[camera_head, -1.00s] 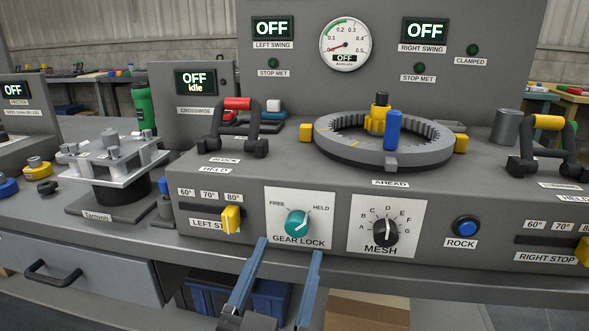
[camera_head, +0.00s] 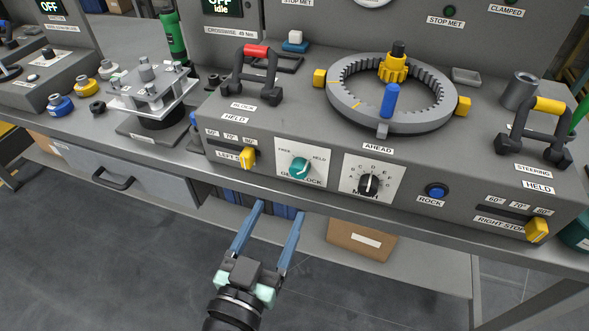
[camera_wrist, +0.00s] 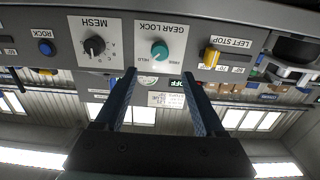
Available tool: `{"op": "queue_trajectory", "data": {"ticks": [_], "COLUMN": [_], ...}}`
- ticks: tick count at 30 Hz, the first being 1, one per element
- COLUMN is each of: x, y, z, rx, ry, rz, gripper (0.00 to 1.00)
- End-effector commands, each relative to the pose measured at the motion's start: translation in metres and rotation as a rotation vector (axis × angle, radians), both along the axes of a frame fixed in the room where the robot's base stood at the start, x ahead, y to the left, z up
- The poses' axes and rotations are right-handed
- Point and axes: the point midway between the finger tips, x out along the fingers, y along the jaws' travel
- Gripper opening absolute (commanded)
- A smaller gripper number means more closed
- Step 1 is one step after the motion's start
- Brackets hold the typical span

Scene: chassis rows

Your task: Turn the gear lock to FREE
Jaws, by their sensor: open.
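The gear lock is a teal knob (camera_head: 299,168) on a white plate on the console front, marked FREE at upper left and HELD at upper right. Its white pointer appears turned toward the HELD side. My gripper (camera_head: 278,210) is open and empty, with two blue fingers in front of and below the knob in the head view, apart from it. In the wrist view, which is upside down, the knob (camera_wrist: 160,50) sits in line with the gap between the fingertips (camera_wrist: 158,78). Nothing hides the knob there.
The black MESH knob (camera_head: 368,184) is close on the right. The yellow left stop slider (camera_head: 248,158) is close on the left. A blue ROCK button (camera_head: 436,191) is farther right. The ring gear (camera_head: 345,107) stands on top. A cardboard box (camera_head: 361,241) sits below the console.

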Motion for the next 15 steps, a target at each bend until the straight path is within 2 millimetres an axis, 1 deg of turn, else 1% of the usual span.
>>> {"op": "queue_trajectory", "data": {"ticks": [1, 3, 9, 12, 15], "x": [0.012, 0.026, 0.063, 0.076, 0.084], "y": [-0.005, -0.009, -0.021, -0.025, -0.028], "z": [0.004, 0.004, 0.003, 0.002, 0.001], "rx": [-0.001, -0.001, 0.000, 0.000, 0.000], "ry": [-0.004, -0.002, -0.002, -0.001, -0.001], "rz": [-0.003, -0.003, -0.002, -0.002, -0.001], "gripper": [0.71, 0.71, 0.71, 0.71, 0.71]}}
